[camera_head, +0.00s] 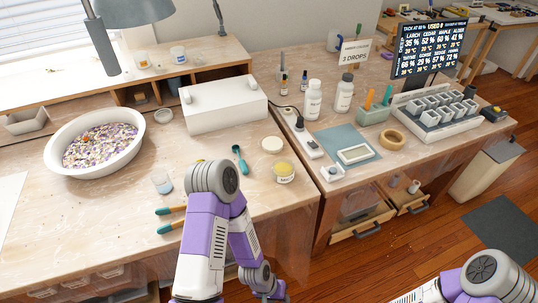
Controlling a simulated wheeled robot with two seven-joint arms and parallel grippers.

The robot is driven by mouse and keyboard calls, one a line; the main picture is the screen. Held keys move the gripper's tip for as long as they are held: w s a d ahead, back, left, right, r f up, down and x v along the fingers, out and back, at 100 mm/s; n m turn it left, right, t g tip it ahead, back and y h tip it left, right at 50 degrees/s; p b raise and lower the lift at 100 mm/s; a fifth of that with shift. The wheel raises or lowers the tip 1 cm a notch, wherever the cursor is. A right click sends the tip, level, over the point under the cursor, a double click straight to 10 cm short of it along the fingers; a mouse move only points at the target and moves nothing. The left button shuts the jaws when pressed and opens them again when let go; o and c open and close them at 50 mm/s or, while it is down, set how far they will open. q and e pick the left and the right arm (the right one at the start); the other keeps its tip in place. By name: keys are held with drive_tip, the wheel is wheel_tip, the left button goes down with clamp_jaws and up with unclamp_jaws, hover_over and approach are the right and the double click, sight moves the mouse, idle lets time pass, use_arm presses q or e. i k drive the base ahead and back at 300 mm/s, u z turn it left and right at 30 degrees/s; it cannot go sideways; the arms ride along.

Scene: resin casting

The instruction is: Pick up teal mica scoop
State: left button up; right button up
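A teal scoop (240,158) lies on the left workbench, its round end toward the back and its handle toward the front. It is just right of and behind the elbow of my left arm, near a jar with yellow contents (284,173). My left arm rises from the bottom middle and folds down again at the elbow. Its wrist is low at the bottom edge, in front of the bench, and no fingers can be made out. My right arm shows only in the lower right corner, its gripper outside the picture. Nothing is seen touching the scoop.
Two teal-handled tools (171,210) lie left of my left arm, partly hidden by it. A small cup with blue contents (162,183), a white bowl of flakes (66,168), a white box (225,106) and a white round lid (272,145) surround the area. The front left bench is mostly clear.

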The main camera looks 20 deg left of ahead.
sight(244, 168)
drive_tip(key=z, duration=1.65)
drive_tip(key=i, duration=1)
drive_tip(key=u, duration=3.65)
